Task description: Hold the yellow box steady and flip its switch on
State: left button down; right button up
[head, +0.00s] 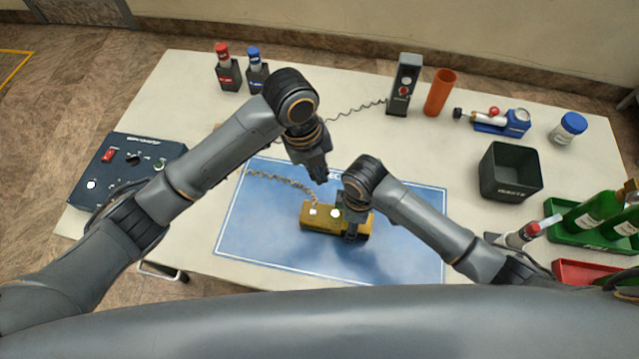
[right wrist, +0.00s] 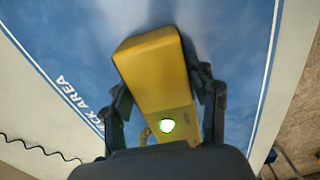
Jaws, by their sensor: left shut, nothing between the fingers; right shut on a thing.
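The yellow box (head: 310,224) lies on the blue mat (head: 262,240). My right gripper (head: 353,232) is shut on it near its right end. In the right wrist view, the fingers of this gripper (right wrist: 163,95) stand on both sides of the yellow box (right wrist: 158,70). A round light (right wrist: 167,126) on the box glows green-white there. My left gripper (head: 319,176) is shut and empty, just above and behind the box, apart from it as far as I can see. The switch is too small to make out, and part of the box top is hidden by my right arm.
A coiled cable (head: 275,177) runs left from the box. A dark control panel (head: 120,165) stands at the left. A grey handset unit (head: 404,85), orange cup (head: 440,92) and dark bin (head: 510,172) stand behind and to the right. The mat's left part is clear.

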dwell(0.3)
jog(key=o, duration=1.5)
jog(key=shift+c, duration=0.2)
